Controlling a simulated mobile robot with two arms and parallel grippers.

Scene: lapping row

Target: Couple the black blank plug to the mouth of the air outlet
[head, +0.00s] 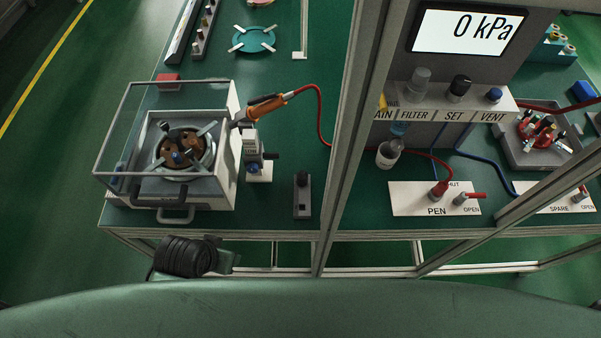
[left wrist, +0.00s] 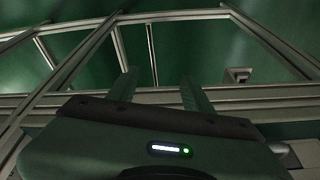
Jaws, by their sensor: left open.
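A plate marked PEN (head: 408,200) carries an outlet with a red fitting (head: 438,189) and a red-handled valve beside it. A second plate marked SPARE (head: 545,203) is partly behind a frame post; its outlet mouth is not clear. A small dark-topped grey block (head: 302,196) stands near the table's front edge; I cannot tell whether its black part is the blank plug. My left gripper (left wrist: 160,88) is open and empty in the left wrist view, its two green fingers apart in front of metal frame bars. My right gripper is not in view.
A clear-sided box with a round lapping plate (head: 184,150) stands at left, with an orange pen tool (head: 266,106) beside it. A red hose (head: 322,118) runs from the tool. Frame posts (head: 357,130) cross the view.

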